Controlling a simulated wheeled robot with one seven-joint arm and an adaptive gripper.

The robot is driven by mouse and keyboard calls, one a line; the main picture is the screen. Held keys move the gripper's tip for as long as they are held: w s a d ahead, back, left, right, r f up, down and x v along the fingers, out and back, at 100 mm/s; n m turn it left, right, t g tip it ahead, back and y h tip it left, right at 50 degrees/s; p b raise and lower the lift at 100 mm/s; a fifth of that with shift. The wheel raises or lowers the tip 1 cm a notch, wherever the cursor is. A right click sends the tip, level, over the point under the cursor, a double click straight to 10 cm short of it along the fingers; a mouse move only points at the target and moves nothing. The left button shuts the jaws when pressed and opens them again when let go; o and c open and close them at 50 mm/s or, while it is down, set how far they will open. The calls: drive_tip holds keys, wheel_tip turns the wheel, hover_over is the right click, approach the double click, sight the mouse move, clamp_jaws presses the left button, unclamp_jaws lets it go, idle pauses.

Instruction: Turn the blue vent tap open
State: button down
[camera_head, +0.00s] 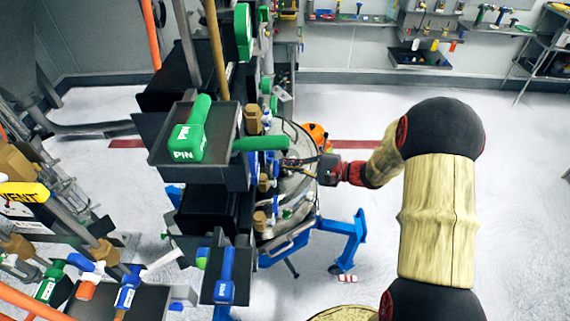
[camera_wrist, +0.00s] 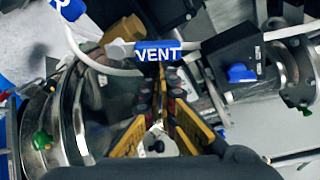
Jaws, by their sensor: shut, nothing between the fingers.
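The blue vent tap (camera_wrist: 158,50) shows in the wrist view at top centre, its handle marked VENT in white and lying across the picture. It sits on a white pipe or lever. My gripper (camera_wrist: 160,88) is below it in the picture, shut and empty, with its fingertips pointing toward the tap. I cannot tell whether they touch it. In the head view my gripper (camera_head: 296,162) reaches left over the round metal sifter (camera_head: 302,185). I cannot pick out this tap for sure in the head view.
Beside the tap are a brass fitting (camera_wrist: 124,32) and a black box (camera_wrist: 232,60) with a blue knob. In the head view a green PIN handle (camera_head: 190,135) lies in a black tray, and a blue handle (camera_head: 225,275) stands lower. Floor on the right is clear.

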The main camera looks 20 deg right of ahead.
drive_tip(key=shift+s+r+n+t+b, duration=0.25)
drive_tip(key=shift+n+b, duration=0.45)
drive_tip(key=shift+b, duration=1.5)
drive_tip(key=n+b, duration=0.1)
drive_tip(key=b, duration=0.2)
drive_tip(key=s+r+n+b, duration=0.1)
drive_tip(key=b, duration=0.2)
drive_tip(key=n+t+y+b, duration=0.1)
drive_tip(key=b, duration=0.3)
drive_tip(key=shift+s+a+r+n, duration=0.2)
drive_tip(key=shift+s+a+n, duration=0.05)
drive_tip(key=shift+a+n, duration=0.15)
drive_tip(key=shift+r, duration=0.2)
